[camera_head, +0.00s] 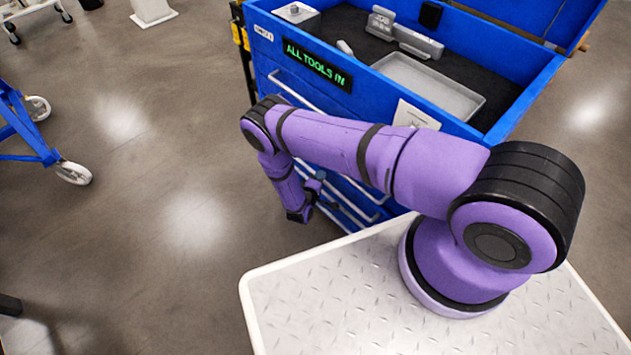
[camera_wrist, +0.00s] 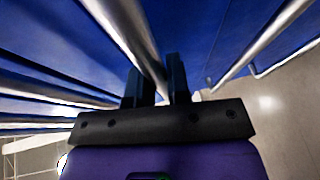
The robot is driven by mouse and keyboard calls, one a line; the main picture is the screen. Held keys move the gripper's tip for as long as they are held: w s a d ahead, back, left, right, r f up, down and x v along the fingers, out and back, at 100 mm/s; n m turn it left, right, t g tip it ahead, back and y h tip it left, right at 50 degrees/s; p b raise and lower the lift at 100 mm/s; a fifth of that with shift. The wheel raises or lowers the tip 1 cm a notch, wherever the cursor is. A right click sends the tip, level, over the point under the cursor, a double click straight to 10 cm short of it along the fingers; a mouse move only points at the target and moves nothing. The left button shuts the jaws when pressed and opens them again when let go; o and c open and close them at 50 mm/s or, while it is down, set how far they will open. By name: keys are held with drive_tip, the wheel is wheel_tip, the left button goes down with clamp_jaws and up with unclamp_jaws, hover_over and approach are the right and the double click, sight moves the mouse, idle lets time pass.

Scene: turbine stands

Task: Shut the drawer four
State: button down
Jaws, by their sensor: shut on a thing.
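The blue tool cabinet (camera_head: 264,68) stands ahead, with drawers stacked down its front. My gripper (camera_head: 317,187) is low at this front, partly hidden by my arm in the head view. In the wrist view my gripper (camera_wrist: 158,78) has its two dark fingers on either side of a silver bar handle (camera_wrist: 128,32), shut on it. Blue drawer fronts and several other bar handles show around it. I cannot tell the held drawer's number, or how far it stands out. My arm hides much of the cabinet front.
The cabinet's open top holds a grey tray (camera_head: 430,85) and several grey tools. A green-lettered sign (camera_head: 316,65) is on its upper front. A blue wheeled frame (camera_head: 30,125) stands at the far left. The floor between is clear.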

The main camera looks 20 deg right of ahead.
drive_tip(key=shift+w+d, duration=0.2)
drive_tip(key=shift+d, duration=0.3)
drive_tip(key=shift+w+d, duration=0.2)
drive_tip(key=shift+d, duration=0.25)
drive_tip(key=c, duration=1.1)
unclamp_jaws()
drive_tip(key=shift+d, duration=0.1)
drive_tip(key=v, duration=1)
drive_tip(key=shift+s+a, duration=0.25)
drive_tip(key=shift+s, duration=0.05)
drive_tip(key=shift+r, duration=0.15)
